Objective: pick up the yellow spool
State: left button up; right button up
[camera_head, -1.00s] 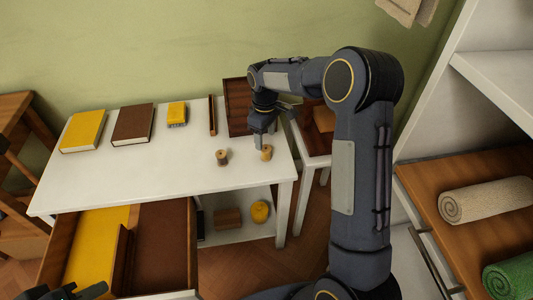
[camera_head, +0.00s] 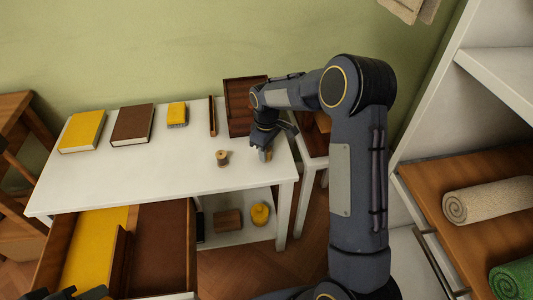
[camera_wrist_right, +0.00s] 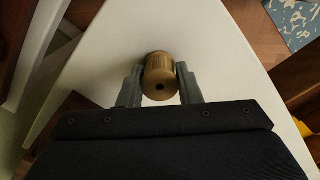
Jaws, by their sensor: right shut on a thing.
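The yellow spool (camera_head: 266,156) is at the right end of the white table, mostly hidden by my right gripper (camera_head: 264,150) in the head view. In the right wrist view the spool (camera_wrist_right: 160,76) sits between the two fingers of the right gripper (camera_wrist_right: 160,84), which touch its sides. The right gripper is shut on it. I cannot tell whether the spool is off the tabletop. A brown spool (camera_head: 222,158) stands on the table to its left. Part of my left gripper (camera_head: 75,293) shows at the bottom left corner, and its fingers are not clear.
The white table (camera_head: 150,175) holds a yellow book (camera_head: 82,131), a brown book (camera_head: 132,125), a small yellow brush-like item (camera_head: 177,114) and a dark wooden box (camera_head: 238,105). An open drawer (camera_head: 190,250) juts out below. A shelf with rolled towels (camera_head: 488,198) stands at the right.

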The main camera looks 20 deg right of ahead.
jog(key=shift+c, duration=0.6)
jog(key=shift+r, duration=0.1)
